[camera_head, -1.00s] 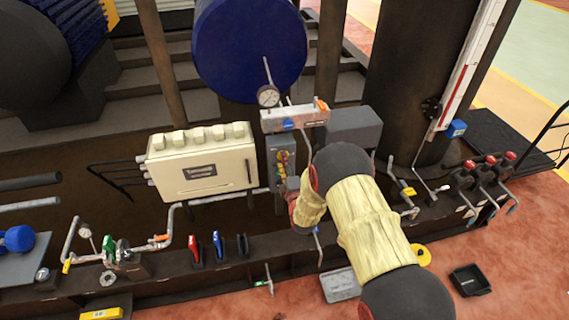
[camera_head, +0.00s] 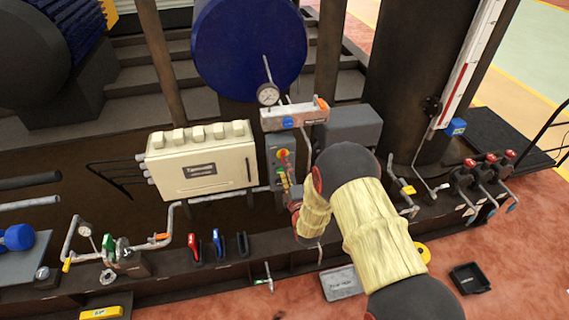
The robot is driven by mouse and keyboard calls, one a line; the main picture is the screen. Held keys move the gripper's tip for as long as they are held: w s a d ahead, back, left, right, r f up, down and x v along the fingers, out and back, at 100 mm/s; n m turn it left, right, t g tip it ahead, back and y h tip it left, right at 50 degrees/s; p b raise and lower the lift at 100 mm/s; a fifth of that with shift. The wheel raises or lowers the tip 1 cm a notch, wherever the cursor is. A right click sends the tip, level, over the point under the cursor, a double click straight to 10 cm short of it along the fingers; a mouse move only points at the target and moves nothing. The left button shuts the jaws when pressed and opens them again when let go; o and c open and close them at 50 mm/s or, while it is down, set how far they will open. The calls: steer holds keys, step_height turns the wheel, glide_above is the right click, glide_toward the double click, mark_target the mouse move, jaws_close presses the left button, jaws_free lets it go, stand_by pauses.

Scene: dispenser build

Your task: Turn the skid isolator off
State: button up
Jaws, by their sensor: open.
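The skid isolator looks to be the red-on-yellow rotary switch (camera_head: 283,155) on the front of the narrow grey box (camera_head: 273,146), right of the cream cabinet. Its handle angle is too small to read. My arm in its yellow sleeve reaches in from the lower right. My gripper (camera_head: 294,194) is small and partly hidden at the end of the arm, low on the front of the grey box. It is open and sits below the switch, apart from it in the picture. Small coloured parts between them are hard to make out.
The cream cabinet (camera_head: 203,165) stands left of the grey box. A gauge (camera_head: 268,95) and a manifold block (camera_head: 294,116) are above. Red and blue handles (camera_head: 217,243) stand on the skid rail. A grey box (camera_head: 352,127) is behind my arm.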

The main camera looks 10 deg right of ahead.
steer(key=s, duration=0.7)
steer(key=shift+s, duration=0.1)
steer(key=s+f+m+g, duration=1)
steer(key=s+f+g, duration=0.1)
steer(key=f, duration=0.3)
steer(key=s+r+m+g, duration=0.3)
steer(key=s+r+m, duration=0.1)
steer(key=s+r, duration=0.7)
steer(key=s+r+m+g, duration=0.2)
steer(key=s+r+m, duration=0.2)
steer(key=s+r, duration=0.7)
step_height(320, 180, up, 17)
steer(key=s+t, duration=0.2)
steer(key=t, duration=0.1)
steer(key=shift+f+t, duration=0.2)
steer(key=shift+t, duration=0.1)
